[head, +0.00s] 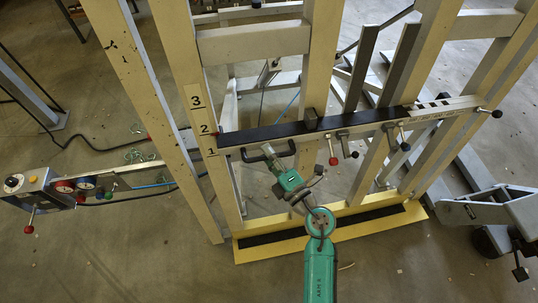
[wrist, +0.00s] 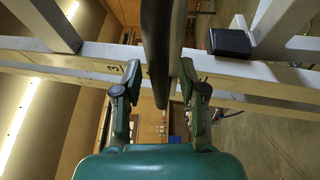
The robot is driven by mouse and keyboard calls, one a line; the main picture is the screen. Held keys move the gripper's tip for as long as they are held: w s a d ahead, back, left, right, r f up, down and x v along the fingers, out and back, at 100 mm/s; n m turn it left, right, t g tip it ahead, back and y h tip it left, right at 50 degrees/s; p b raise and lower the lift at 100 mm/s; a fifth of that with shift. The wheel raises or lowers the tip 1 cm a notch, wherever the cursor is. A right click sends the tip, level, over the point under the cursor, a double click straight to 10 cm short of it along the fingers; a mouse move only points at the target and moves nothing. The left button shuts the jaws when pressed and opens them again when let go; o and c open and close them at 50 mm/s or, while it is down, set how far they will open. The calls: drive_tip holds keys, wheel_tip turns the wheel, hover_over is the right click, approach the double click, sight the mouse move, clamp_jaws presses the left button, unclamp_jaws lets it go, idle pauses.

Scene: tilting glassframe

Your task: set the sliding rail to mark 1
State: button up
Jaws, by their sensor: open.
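The sliding rail (head: 275,131) is a long dark bar lying across the yellow frame in the head view. Its left end has a red tip (head: 217,133) beside the mark strip (head: 200,122), level with mark 2, above mark 1 (head: 212,152). A black handle (head: 252,158) hangs below the rail's left part. My gripper (head: 273,160) is at this handle, its fingers open. In the wrist view the dark handle (wrist: 156,45) runs between the two spread fingers; I cannot tell whether they touch it.
Clamp levers with red (head: 333,161) and black knobs hang below the rail to the right. Two grey uprights (head: 361,70) rise behind it. A control box (head: 40,187) on an arm stands at left. A yellow-edged base (head: 330,232) lies below the frame.

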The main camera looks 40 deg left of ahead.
clamp_jaws()
wheel_tip(320, 180, down, 10)
drive_tip(key=shift+s+d, duration=0.4)
drive_tip(key=shift+d, duration=0.05)
drive_tip(key=shift+r, duration=0.1)
unclamp_jaws()
drive_tip(key=v, duration=1.2)
drive_tip(key=shift+d, duration=0.1)
idle(0.4)
